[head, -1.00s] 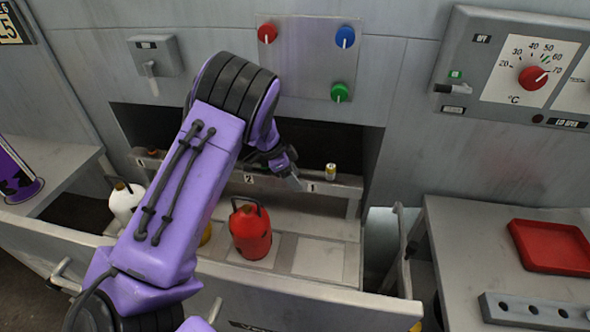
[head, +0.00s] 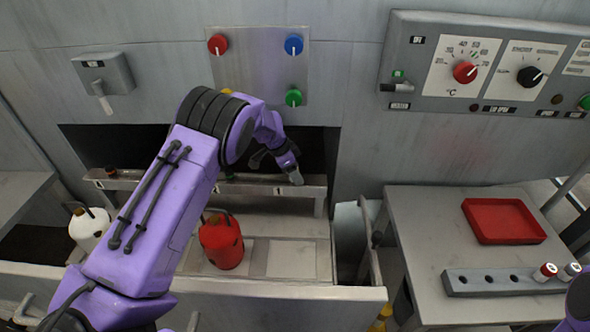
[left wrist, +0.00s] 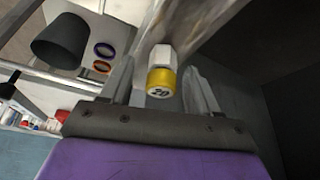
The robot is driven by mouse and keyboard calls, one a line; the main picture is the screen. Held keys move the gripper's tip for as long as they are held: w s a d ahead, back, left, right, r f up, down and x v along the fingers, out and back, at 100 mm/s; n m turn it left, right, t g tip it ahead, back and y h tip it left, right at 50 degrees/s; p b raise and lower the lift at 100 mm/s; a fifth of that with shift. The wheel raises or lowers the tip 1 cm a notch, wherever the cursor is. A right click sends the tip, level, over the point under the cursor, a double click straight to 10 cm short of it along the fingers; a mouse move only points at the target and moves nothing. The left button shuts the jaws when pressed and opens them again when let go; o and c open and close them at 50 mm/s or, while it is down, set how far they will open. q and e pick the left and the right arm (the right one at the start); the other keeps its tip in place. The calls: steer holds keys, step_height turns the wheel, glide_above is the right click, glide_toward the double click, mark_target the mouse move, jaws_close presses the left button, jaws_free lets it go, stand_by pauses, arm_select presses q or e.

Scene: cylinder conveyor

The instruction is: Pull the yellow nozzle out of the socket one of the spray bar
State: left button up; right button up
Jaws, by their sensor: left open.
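The yellow nozzle (left wrist: 160,82), with a white hexagonal part, sits between the spread fingers of my left gripper (left wrist: 158,68) in the left wrist view. The fingers stand on either side of it and a gap shows, so the gripper is open. In the head view my left gripper (head: 292,174) is at the spray bar (head: 315,186), just above the label 1. There the hand hides the nozzle and its socket. My right gripper is out of view.
A red can (head: 222,246) and a white can (head: 88,228) stand in the bay below the bar. On the right table are a red tray (head: 503,220) and a grey rack (head: 470,284) with holes and two capped pieces. A knob panel (head: 262,60) is above.

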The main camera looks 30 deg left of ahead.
arm_select(q)
steer(key=shift+w+a+f, duration=0.1)
steer(key=shift+a+f, duration=0.05)
steer(key=shift+f, duration=0.05)
jaws_close()
steer(key=shift+r, duration=0.1)
steer(key=shift+r+p, duration=0.6)
steer(key=shift+p, duration=0.15)
steer(key=shift+r+p, duration=0.4)
steer(key=shift+p, duration=0.15)
steer(key=shift+w+r, duration=0.1)
steer(key=shift+r, duration=0.05)
